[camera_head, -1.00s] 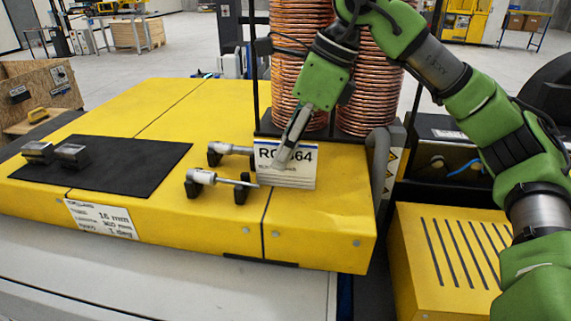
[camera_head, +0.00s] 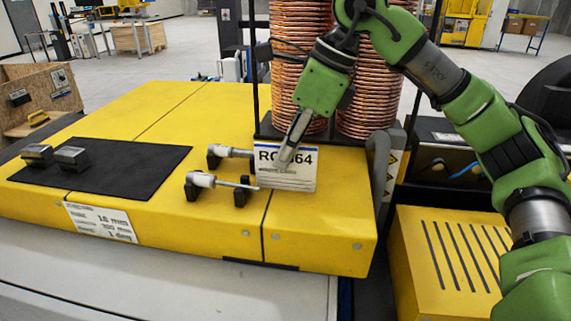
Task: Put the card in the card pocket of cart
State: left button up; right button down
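The card (camera_head: 298,176), white with a blue top edge and large dark lettering, stands roughly upright over the right part of the yellow worktop, facing me. My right gripper (camera_head: 289,154) reaches down from above, its narrow fingertips overlapping the upper middle of the card. The fingers appear nearly side-on, so I cannot tell whether they are closed on the card or just in front of it. Behind is what looks like the cart, a black base (camera_head: 345,140) carrying copper tube coils (camera_head: 300,75). I cannot make out a separate card pocket. My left gripper is out of view.
Two measuring tools (camera_head: 201,180) on black holders lie close left of the card. A black mat (camera_head: 120,165) with two small metal blocks (camera_head: 72,158) covers the worktop's left part. A yellow slotted box (camera_head: 450,260) stands at right. The worktop (camera_head: 190,110) behind the mat is clear.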

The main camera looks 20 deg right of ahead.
jog(key=shift+r, duration=0.75)
jog(key=s+a+r+b, duration=0.3)
jog(key=s+a+r, duration=0.2)
jog(key=s+r, duration=0.7)
jog(key=shift+s+a, duration=0.2)
jog(key=shift+s, duration=0.3)
